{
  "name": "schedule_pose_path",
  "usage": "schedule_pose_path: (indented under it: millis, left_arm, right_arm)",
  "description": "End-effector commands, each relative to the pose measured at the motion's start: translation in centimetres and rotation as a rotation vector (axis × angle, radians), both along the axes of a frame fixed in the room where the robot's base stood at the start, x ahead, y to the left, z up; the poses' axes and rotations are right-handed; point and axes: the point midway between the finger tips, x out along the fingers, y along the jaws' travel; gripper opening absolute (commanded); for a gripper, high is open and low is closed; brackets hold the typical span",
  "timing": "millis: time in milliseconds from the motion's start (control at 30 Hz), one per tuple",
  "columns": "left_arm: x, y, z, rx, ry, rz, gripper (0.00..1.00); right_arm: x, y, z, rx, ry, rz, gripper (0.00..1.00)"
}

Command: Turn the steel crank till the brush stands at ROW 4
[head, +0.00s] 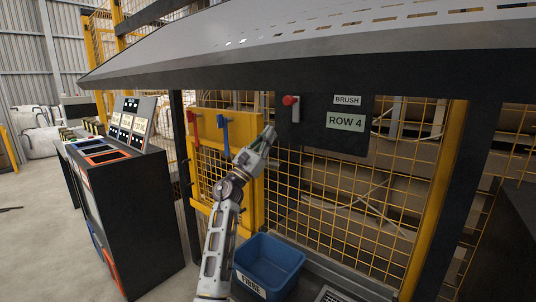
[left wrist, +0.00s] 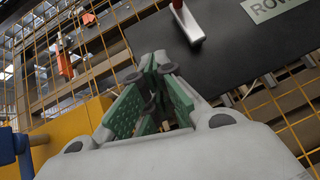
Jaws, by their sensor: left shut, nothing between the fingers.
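The steel crank (head: 296,113) with its red knob (head: 289,100) is on a dark panel (head: 318,140) under the canopy. In the left wrist view, the crank's bare steel arm (left wrist: 189,25) shows at the top, its red knob cut off by the edge. A plate on the panel reads BRUSH (head: 347,100), and below it a plate reads ROW 4 (head: 345,121). My left gripper (head: 268,132) is shut and empty, below and left of the crank, apart from it. Its green-padded fingers (left wrist: 158,68) meet in the wrist view. The brush itself is not visible. My right gripper is out of view.
A yellow board (head: 240,127) left of the panel carries a red handle (head: 193,122) and a blue handle (head: 223,130). A blue bin (head: 270,262) labelled FIBRE stands below. A dark control console (head: 130,200) stands left. Yellow mesh (head: 340,215) fences the back.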

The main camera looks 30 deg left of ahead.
Motion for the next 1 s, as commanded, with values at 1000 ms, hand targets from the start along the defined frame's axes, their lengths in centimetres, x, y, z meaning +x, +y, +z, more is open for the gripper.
schedule_pose_path:
  millis: [1000]
  left_arm:
    - [-0.1, -0.9, -2.6, -0.160, 0.013, 0.001, 0.00]
  right_arm:
    - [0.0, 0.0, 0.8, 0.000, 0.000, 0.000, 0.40]
